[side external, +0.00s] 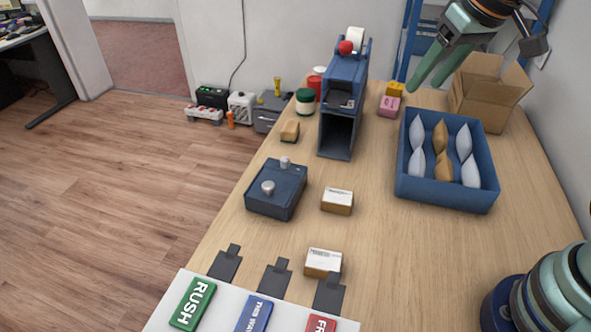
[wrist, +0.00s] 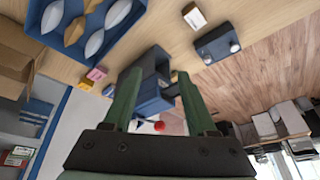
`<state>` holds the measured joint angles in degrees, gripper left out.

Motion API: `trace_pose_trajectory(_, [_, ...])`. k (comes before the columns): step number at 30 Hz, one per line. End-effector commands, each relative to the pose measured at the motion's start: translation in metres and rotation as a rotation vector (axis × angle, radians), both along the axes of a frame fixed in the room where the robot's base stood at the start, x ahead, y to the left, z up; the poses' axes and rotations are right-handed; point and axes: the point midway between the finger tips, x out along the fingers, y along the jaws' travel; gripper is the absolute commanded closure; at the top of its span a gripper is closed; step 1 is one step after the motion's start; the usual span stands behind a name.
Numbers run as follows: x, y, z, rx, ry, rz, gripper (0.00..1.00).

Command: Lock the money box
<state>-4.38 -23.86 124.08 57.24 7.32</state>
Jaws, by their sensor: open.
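The money box (side external: 272,203) looks like the dark blue box on the counter's left side. A large pale knob (side external: 268,187) and a smaller pale knob (side external: 285,162) stand on its top. I cannot tell whether it is locked. In the wrist view the box (wrist: 213,42) shows at the upper right with both knobs. My gripper (side external: 424,82) is open and empty, raised over the far right of the counter, well apart from the box. In the wrist view its two green fingers (wrist: 157,78) are spread.
A tall blue machine with a red knob (side external: 345,47) stands behind the box. A blue tray (side external: 447,197) of pouches and an open carton (side external: 492,92) are at right. Small parcels (side external: 337,201) lie beside the box. Dark tabs and label blocks (side external: 193,304) lie in front.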

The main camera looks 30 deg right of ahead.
Motion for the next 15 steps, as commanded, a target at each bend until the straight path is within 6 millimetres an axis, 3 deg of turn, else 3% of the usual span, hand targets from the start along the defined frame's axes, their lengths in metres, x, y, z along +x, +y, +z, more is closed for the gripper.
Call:
trace_pose_trajectory(8, [0.070,0.042,0.003,0.033,0.120,-0.047,0.42])
trace_pose_trajectory(15, [0.122,0.087,-0.019,0.042,0.219,-0.096,0.42])
